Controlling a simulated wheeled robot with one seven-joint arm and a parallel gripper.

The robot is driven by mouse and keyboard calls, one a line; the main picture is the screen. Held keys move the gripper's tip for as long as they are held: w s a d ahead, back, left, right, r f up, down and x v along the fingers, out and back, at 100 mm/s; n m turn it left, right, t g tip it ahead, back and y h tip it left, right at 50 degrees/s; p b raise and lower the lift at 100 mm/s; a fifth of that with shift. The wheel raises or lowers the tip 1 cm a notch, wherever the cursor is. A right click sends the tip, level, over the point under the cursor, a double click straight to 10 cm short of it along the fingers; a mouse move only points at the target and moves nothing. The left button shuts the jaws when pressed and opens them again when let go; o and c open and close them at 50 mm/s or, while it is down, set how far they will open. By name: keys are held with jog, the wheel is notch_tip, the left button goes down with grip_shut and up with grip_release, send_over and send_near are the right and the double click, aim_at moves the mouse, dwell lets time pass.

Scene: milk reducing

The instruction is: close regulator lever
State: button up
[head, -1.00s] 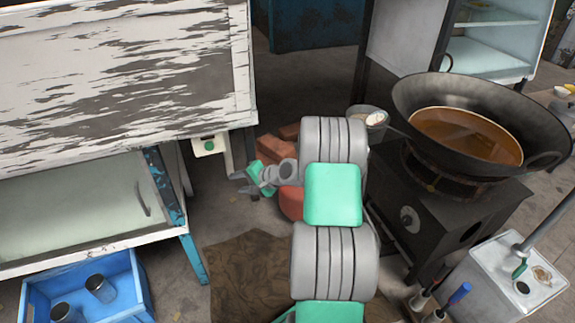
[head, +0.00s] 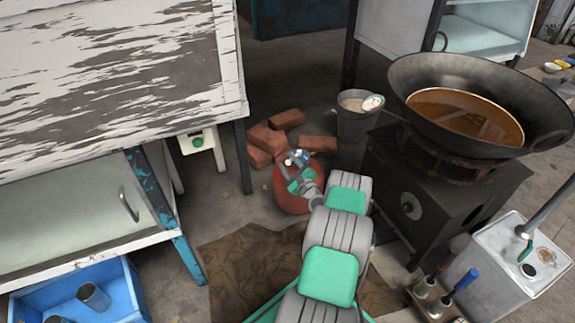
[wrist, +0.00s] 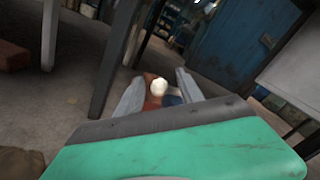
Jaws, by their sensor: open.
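The red gas cylinder (head: 286,198) stands on the floor behind my arm. A small blue regulator (head: 297,157) with a pale top sits above it. My gripper (head: 299,174) is over the cylinder, right at the regulator, and partly hides it. In the wrist view, the two fingers of my gripper (wrist: 158,82) are spread apart. A round whitish knob (wrist: 159,87) and a bit of the blue regulator (wrist: 172,100) show between them. I cannot tell whether a finger touches the regulator, and the lever's position is not clear.
Red bricks (head: 268,139) lie behind the cylinder. A metal bucket (head: 357,122) and the dark stove (head: 440,200) with a wide pan (head: 400,85) stand to the right. A table leg (head: 243,157) and white cabinet (head: 75,208) are at left.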

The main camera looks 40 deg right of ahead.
jog(key=shift+w, duration=0.15)
jog(key=c, duration=0.9)
grip_shut()
jog(key=shift+a+f, duration=0.1)
jog(key=shift+a, duration=0.05)
dwell(0.3)
